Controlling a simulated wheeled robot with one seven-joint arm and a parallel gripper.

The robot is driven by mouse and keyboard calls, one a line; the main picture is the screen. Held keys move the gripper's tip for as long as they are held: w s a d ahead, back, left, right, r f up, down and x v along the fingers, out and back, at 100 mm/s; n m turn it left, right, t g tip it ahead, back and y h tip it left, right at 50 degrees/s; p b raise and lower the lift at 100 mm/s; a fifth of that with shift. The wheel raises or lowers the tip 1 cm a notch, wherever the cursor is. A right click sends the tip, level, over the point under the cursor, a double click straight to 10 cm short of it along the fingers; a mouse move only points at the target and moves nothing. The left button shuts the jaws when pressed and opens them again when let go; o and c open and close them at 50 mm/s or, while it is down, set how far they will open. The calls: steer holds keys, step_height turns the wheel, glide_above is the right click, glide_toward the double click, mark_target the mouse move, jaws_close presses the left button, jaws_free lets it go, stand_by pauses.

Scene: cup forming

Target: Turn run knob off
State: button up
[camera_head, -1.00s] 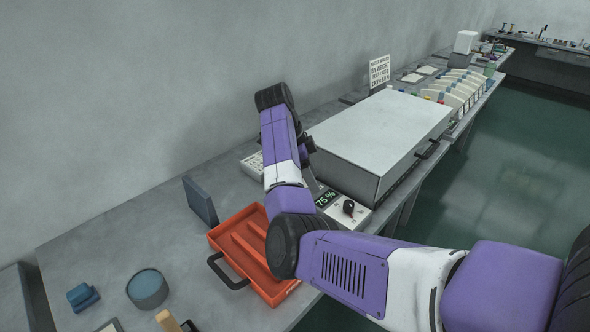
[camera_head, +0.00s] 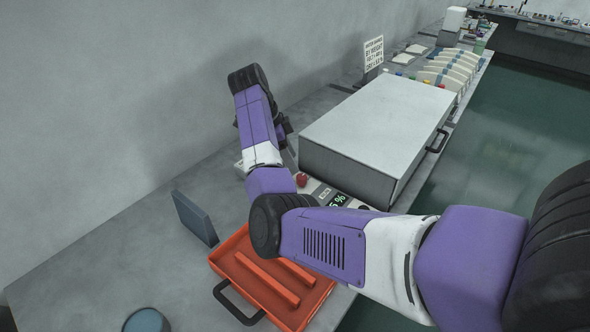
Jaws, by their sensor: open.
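A control panel (camera_head: 318,189) with a lit percent display (camera_head: 338,200) sits at the front of a big grey box. A red knob or button (camera_head: 301,180) stands at the panel's left part, right beside my arm. A small dark part of the black knob (camera_head: 364,208) shows at the panel's right end, mostly hidden by my arm. No label is readable, so I cannot tell which is the run knob. My forearm rises over the bench left of the panel and bends at a black joint. My gripper is hidden behind the arm.
The grey box (camera_head: 375,130) fills the bench beyond the panel. An orange tray (camera_head: 235,262) with a black handle lies in front, close under my elbow. A blue-grey upright plate (camera_head: 195,218) stands left of it. A round blue-topped container (camera_head: 147,320) is at the bottom edge.

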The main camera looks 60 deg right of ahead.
mark_target(302, 176)
steer(key=x, duration=0.7)
jaws_close()
